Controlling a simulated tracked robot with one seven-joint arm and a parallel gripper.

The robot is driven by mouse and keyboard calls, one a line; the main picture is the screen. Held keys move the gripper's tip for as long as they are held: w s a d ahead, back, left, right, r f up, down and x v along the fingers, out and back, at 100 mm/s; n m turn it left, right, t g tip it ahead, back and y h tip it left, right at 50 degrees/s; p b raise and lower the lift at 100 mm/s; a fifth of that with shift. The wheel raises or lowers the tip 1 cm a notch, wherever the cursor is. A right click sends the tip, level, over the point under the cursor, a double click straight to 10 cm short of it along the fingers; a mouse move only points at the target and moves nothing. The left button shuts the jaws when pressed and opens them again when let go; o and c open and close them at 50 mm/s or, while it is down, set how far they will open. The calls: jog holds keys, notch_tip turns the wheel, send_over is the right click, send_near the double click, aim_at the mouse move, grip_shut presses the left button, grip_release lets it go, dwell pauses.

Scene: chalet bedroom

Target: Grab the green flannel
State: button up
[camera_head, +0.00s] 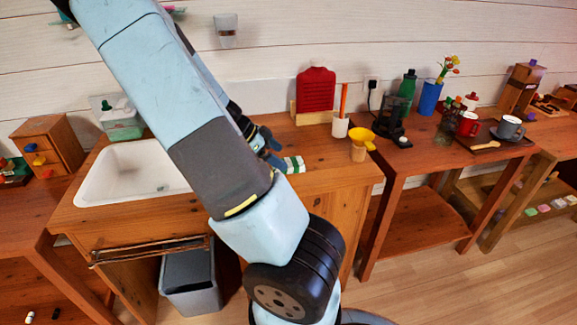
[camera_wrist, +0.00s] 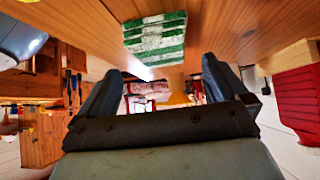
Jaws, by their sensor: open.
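The green flannel (camera_head: 294,165) is a folded cloth with green and white stripes, lying on the wooden counter right of the sink. Part of it is hidden behind my arm and gripper in the head view. My gripper (camera_head: 274,150) is low over the counter, close beside the flannel. In the wrist view the flannel (camera_wrist: 155,40) shows at the top, ahead of my two spread fingers, whose gap (camera_wrist: 160,80) is empty. The fingers look apart from the flannel.
A white sink (camera_head: 130,172) is set into the counter (camera_head: 330,180) at left. A white cup (camera_head: 340,126) and a yellow funnel (camera_head: 361,138) on a jar stand to the right. A grey bin (camera_head: 190,283) is below.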

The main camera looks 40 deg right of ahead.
aim_at(288, 162)
jog(key=shift+w+x, duration=0.15)
jog(key=shift+x, duration=0.9)
jog(key=shift+w+x, duration=0.1)
jog(key=shift+x, duration=0.95)
jog(key=shift+f, duration=0.1)
jog(key=shift+c, duration=0.2)
jog(key=c, duration=1)
